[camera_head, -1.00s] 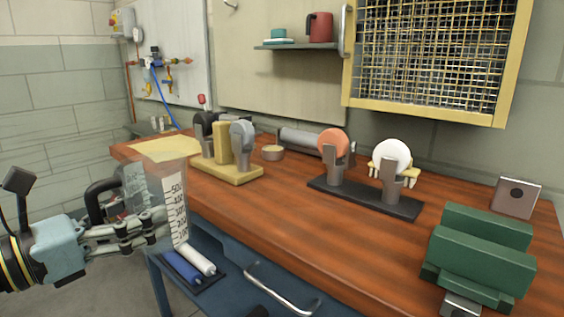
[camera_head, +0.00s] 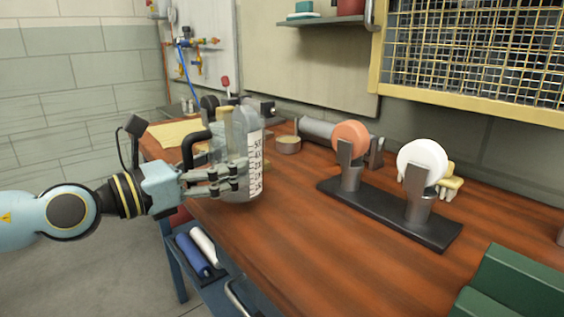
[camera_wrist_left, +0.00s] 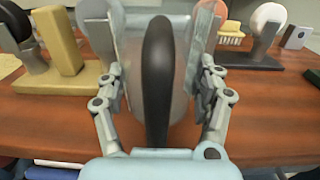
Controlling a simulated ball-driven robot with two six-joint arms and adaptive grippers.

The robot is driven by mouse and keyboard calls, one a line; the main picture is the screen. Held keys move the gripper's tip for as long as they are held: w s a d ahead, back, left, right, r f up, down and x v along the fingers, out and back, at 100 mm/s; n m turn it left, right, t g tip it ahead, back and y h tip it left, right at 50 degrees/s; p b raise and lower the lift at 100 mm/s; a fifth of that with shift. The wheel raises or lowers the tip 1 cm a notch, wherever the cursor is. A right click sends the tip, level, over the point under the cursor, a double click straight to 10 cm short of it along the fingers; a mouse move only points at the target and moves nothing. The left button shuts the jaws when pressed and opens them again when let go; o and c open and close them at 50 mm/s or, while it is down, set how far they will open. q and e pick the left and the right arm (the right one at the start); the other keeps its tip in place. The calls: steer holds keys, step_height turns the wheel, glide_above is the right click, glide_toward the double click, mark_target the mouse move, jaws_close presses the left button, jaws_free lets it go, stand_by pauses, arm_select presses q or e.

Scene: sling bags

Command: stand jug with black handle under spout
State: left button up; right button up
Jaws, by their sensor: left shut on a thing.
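The clear jug (camera_head: 247,160) with dark measuring marks and a black handle (camera_head: 190,148) is upright in the head view, over the bench's left front part. My left gripper (camera_head: 236,178) is shut on it. In the left wrist view, the fingers (camera_wrist_left: 160,90) lie on both sides of the jug body, and the black handle (camera_wrist_left: 158,75) runs between them. I cannot tell whether its base touches the bench. Wall pipes with taps and a blue hose (camera_head: 186,62) are at the back left; I cannot make out which part is the spout. My right gripper is not in view.
The wooden bench (camera_head: 290,230) is clear in front. A grinder stand with orange and white wheels (camera_head: 385,214), a round tin (camera_head: 288,144) and a green block (camera_head: 515,285) stand on it. A yellow stand is partly hidden behind the jug. Blue and white rolls (camera_head: 198,252) lie below.

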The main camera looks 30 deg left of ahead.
mark_target(259, 153)
arm_select(q)
steer(key=x, duration=0.7)
steer(key=shift+w+d, duration=0.1)
steer(key=shift+w, duration=0.15)
steer(key=shift+x, duration=0.75)
steer(key=x, duration=0.2)
steer(key=shift+w+d+b, duration=0.15)
steer(key=shift+w+b, duration=0.2)
steer(key=shift+b, duration=0.05)
steer(key=shift+w+f+b, duration=0.1)
steer(key=shift+f+b, duration=0.45)
steer(key=shift+f, duration=0.45)
steer(key=shift+r, duration=0.2)
steer(key=shift+f, duration=0.15)
steer(key=o, duration=1.3)
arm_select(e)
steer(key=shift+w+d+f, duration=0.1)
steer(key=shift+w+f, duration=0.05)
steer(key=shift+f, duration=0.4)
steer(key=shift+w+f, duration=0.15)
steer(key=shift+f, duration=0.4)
